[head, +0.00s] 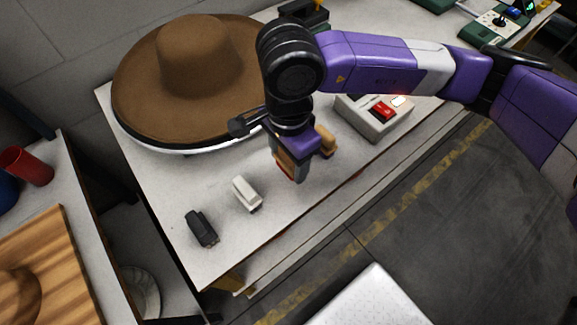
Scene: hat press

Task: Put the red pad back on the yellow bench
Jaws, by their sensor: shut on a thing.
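My gripper (303,153) points down over the grey-topped bench (178,183), in front of the hat. It is shut on the red pad (284,171). Only a small red part of the pad shows, beneath the near finger; the fingers hide the rest. I cannot tell whether the pad touches the bench top or hangs just above it. Yellow shows on the bench's frame below its front corner. A white pad (246,193) and a black pad (200,228) lie on the bench to the left of my gripper.
A wide brown hat (190,75) sits on a round plate at the back of the bench. A pale control box (370,122) with a red button stands right of my gripper. A side table at left holds a red cup (28,166) and a wooden board (50,270).

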